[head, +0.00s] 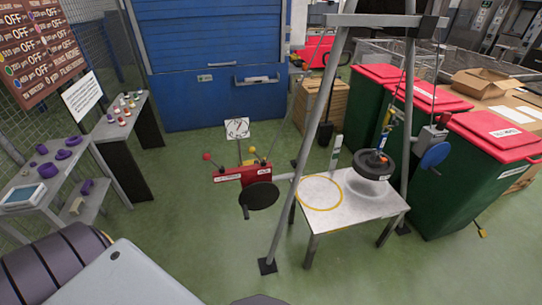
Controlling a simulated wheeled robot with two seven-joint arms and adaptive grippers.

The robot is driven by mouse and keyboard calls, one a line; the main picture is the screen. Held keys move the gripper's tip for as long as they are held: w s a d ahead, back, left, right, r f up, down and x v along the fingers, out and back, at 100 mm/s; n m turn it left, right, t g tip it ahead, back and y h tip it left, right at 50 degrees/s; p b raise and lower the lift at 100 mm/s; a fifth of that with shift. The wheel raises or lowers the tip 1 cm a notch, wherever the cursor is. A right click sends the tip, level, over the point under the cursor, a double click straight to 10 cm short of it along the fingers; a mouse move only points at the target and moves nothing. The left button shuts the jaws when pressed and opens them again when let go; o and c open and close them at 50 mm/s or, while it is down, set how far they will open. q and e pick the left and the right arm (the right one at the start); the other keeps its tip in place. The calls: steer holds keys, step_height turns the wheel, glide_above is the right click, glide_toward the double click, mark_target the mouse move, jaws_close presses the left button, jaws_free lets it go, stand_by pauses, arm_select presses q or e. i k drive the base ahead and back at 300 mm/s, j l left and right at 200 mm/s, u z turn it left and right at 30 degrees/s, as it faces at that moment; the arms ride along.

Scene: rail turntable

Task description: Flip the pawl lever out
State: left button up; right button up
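A red-faced unit (242,176) with a black disc (261,196) in front is mounted by the left leg of a grey frame. A lever with a red knob (207,156) sticks out to its upper left. A yellow knob (252,150) stands above its top. Which of these is the pawl lever I cannot tell; the labels are too small to read. A small white sign (237,128) stands behind the unit. Neither of my grippers shows in the head view.
A black round weight (374,165) hangs over a metal table (350,208) marked with a yellow ring (319,193). A blue disc (435,155) is on the frame's right leg (409,100). Green bins with red lids (499,133) stand right. Green floor in front is clear.

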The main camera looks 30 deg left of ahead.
mark_target(252, 150)
steer(key=u, duration=0.4)
steer(key=j+u, duration=0.1)
steer(key=u, duration=0.65)
steer(key=j+u, duration=0.1)
steer(key=u, duration=0.25)
